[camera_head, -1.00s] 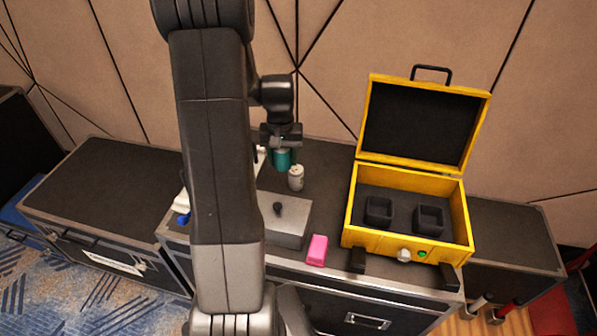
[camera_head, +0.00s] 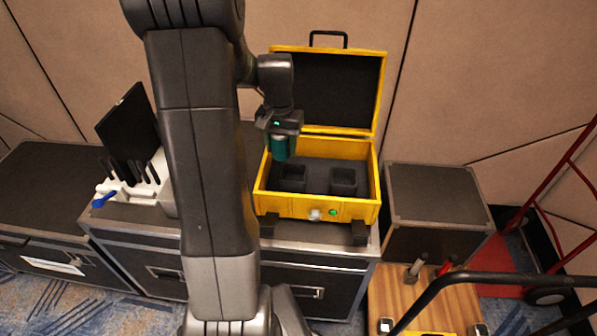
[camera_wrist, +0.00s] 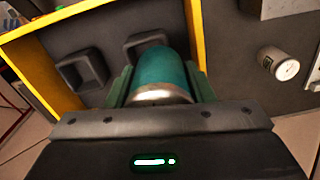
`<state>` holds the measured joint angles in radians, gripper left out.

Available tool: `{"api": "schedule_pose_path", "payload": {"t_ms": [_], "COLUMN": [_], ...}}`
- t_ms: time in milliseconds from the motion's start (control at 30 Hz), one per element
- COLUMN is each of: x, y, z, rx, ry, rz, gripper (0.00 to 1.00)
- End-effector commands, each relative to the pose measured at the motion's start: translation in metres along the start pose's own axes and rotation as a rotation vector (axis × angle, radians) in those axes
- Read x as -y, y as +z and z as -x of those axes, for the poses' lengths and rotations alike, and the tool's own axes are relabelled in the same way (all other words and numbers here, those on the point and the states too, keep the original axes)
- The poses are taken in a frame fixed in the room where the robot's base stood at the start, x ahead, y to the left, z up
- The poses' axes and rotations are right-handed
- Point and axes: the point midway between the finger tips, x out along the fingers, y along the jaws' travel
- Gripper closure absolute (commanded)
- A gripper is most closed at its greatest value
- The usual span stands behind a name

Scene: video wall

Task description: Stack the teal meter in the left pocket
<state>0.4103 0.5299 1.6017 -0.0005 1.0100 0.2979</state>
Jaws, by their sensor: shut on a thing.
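My gripper (camera_head: 283,136) is shut on the teal meter (camera_head: 282,149), a cylinder with a metallic end. It holds the meter above the left part of the open yellow case (camera_head: 318,208). In the wrist view the meter (camera_wrist: 163,72) sits between both fingers. The case has two dark square pockets, a left pocket (camera_head: 292,178) and a right pocket (camera_head: 343,181). Both look empty. In the wrist view the left pocket (camera_wrist: 146,39) is partly hidden behind the meter, and the right pocket (camera_wrist: 82,72) is clear. The meter appears higher than the pockets.
The raised case lid (camera_head: 330,88) stands behind the gripper. A white can (camera_wrist: 278,63) stands beside the case in the wrist view. A white holder with dark-handled items (camera_head: 135,185) is at left. A black box (camera_head: 435,207) and red hand truck (camera_head: 567,190) are at right.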

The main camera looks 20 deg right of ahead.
Motion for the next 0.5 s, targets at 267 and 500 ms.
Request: {"api": "schedule_pose_path", "payload": {"t_ms": [267, 500], "x": [0.0, 0.0], "y": [0.0, 0.0], "z": [-0.039, -0.067], "rx": [0.001, 0.003], "ry": [0.0, 0.001], "rz": [0.001, 0.001], "gripper": [0.84, 0.84]}}
